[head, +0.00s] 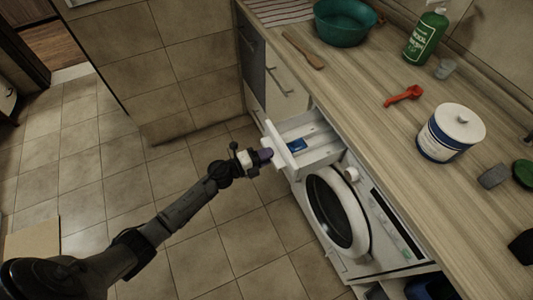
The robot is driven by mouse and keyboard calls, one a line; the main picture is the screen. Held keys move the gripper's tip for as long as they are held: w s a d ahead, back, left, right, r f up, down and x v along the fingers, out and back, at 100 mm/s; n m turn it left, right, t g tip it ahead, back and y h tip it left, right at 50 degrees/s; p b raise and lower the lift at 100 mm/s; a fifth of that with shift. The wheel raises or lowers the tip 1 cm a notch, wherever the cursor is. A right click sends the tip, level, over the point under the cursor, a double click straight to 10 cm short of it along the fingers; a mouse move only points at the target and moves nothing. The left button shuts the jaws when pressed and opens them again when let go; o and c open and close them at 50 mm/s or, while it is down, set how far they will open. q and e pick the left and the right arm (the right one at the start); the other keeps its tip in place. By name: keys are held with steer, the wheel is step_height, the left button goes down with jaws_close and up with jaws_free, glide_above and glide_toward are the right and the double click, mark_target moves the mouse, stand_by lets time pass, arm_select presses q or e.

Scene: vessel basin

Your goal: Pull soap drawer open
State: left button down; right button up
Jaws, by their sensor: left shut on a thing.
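The white soap drawer (314,139) sticks out from the top left of the washing machine (365,215), under the counter. Its open compartments show from above, with a small blue patch inside. My left gripper (264,155) is at the outer face of the drawer's front panel and is shut on the drawer front. Its fingertips and the exact grip are small and partly hidden. My right gripper is not in view.
The wooden counter (375,125) above holds a teal basin (343,22), a green bottle (426,37), a white canister (450,132), a red scoop (404,96) and a wooden spatula (303,51). The round washer door (337,212) is below the drawer.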

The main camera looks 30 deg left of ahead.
arm_select(q)
steer(key=shift+s+a+f, duration=0.1)
steer(key=shift+f, duration=0.3)
steer(key=c, duration=1.1)
jaws_free()
steer(key=shift+o, duration=0.5)
steer(key=shift+r, duration=0.15)
steer(key=shift+r, duration=0.1)
steer(key=v, duration=1.4)
